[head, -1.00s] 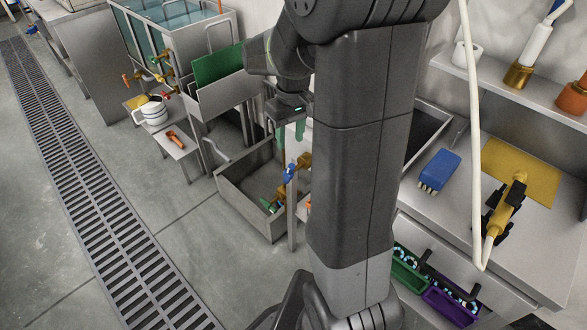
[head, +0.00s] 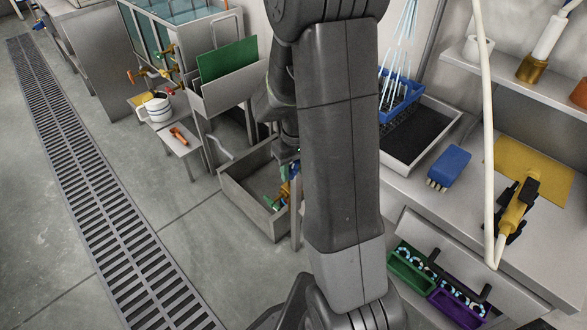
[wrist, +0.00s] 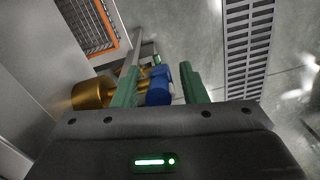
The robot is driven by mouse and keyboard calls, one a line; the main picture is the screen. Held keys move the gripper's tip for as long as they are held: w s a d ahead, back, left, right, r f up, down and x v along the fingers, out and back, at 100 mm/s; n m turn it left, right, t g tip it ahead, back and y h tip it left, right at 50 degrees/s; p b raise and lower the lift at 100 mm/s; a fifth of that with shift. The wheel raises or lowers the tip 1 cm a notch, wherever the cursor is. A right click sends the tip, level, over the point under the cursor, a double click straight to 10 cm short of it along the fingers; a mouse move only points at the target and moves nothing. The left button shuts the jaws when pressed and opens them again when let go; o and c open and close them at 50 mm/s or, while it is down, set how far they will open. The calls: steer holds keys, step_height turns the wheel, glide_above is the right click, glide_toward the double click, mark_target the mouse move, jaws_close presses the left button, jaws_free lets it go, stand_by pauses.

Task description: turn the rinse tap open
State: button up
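The rinse tap is a brass tap (wrist: 94,92) with a blue handle (wrist: 158,88), seen close up in the wrist view. My gripper (wrist: 160,68) is open, with one green finger on each side of the blue handle. I cannot tell whether either finger touches it. In the head view, the blue and brass tap (head: 284,192) shows only in part beside my arm, above the grey floor basin (head: 240,203). My gripper is mostly hidden there behind my own arm.
A small bench (head: 181,146) with an orange-handled tool (head: 179,136) and a striped mug (head: 157,110) stands left of the basin. A green board (head: 222,62) rises behind. A floor drain grate (head: 95,200) runs along the left. The floor between is clear.

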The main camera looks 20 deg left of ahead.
jaws_close()
steer(key=h+p, duration=0.1)
steer(key=p, duration=0.2)
steer(key=shift+r+g+h, duration=0.25)
steer(key=shift+g+h, duration=0.05)
steer(key=shift+h, duration=0.1)
steer(key=shift+f+g+h+p, duration=0.3)
steer(key=shift+h+p, duration=0.3)
steer(key=shift+p, duration=0.25)
jaws_free()
steer(key=shift+a+r, duration=0.1)
steer(key=shift+r, duration=0.05)
steer(key=p+v, duration=0.1)
steer(key=v, duration=1.2)
steer(key=shift+r+p, duration=0.3)
steer(key=shift+p, duration=0.05)
steer(key=shift+w+a+f, duration=0.1)
steer(key=shift+f, duration=0.05)
